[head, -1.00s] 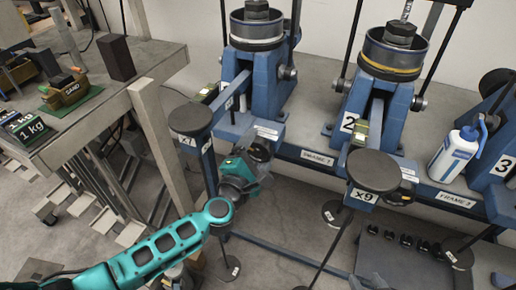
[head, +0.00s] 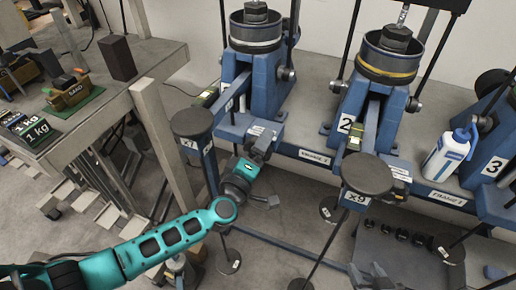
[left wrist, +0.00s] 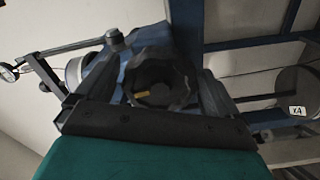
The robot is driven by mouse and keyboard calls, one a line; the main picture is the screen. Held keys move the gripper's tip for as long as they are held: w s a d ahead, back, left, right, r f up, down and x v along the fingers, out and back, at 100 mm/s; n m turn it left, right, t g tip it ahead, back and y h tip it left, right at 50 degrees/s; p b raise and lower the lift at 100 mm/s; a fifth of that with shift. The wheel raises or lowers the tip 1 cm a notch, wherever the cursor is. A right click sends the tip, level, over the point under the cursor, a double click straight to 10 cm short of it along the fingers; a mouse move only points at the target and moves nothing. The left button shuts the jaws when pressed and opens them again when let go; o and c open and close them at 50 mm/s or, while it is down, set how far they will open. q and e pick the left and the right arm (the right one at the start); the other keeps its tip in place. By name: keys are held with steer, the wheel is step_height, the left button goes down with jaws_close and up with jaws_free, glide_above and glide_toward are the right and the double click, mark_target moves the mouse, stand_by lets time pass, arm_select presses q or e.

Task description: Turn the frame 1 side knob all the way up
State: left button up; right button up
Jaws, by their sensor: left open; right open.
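Frame 1 (head: 252,80) is the blue lever frame left of centre in the head view. Its side knob (left wrist: 158,72) is a dark, lobed knob with a small yellow mark, facing the left wrist camera. My left gripper (head: 262,142) is at the front of frame 1 and mostly hides the knob in the head view. In the left wrist view its dark fingers stand open on both sides of the knob; I cannot tell whether they touch it. My right gripper (head: 372,277) shows only in part at the bottom edge of the head view, open and away from frame 1.
A weight marked x9 (head: 367,174) hangs further right before frame 2 (head: 385,90). A table (head: 150,75) with weights is at left.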

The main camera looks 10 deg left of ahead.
arm_select(q)
steer(key=s+a, duration=0.1)
steer(key=s, duration=0.5)
steer(key=shift+a, duration=0.15)
arm_select(e)
steer(key=shift+f, duration=0.1)
